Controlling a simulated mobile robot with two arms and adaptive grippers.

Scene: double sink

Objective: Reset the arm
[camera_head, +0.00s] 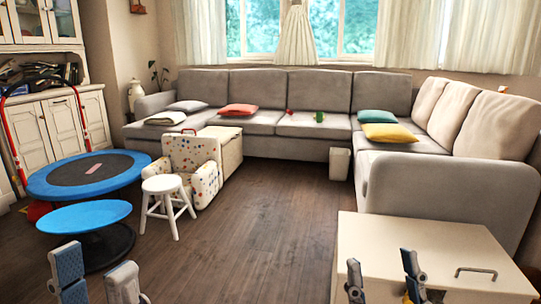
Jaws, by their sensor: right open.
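My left gripper (96,272) is at the bottom left edge of the head view. Its two fingers stand apart with nothing seen between them. My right gripper (383,275) is at the bottom edge, right of the middle, in front of a cream cabinet top. Its fingers are spread and empty. The lower parts of both grippers and the arms are cut off by the frame's bottom edge. No sink shows in this view; the place looks like a living room.
The cream cabinet (415,245) is close at the lower right. A blue round table (84,216), a blue trampoline (50,182) and a white stool (163,184) stand at left. A grey corner sofa (415,180) lines the back and right. The wooden floor (260,235) is clear mid-view.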

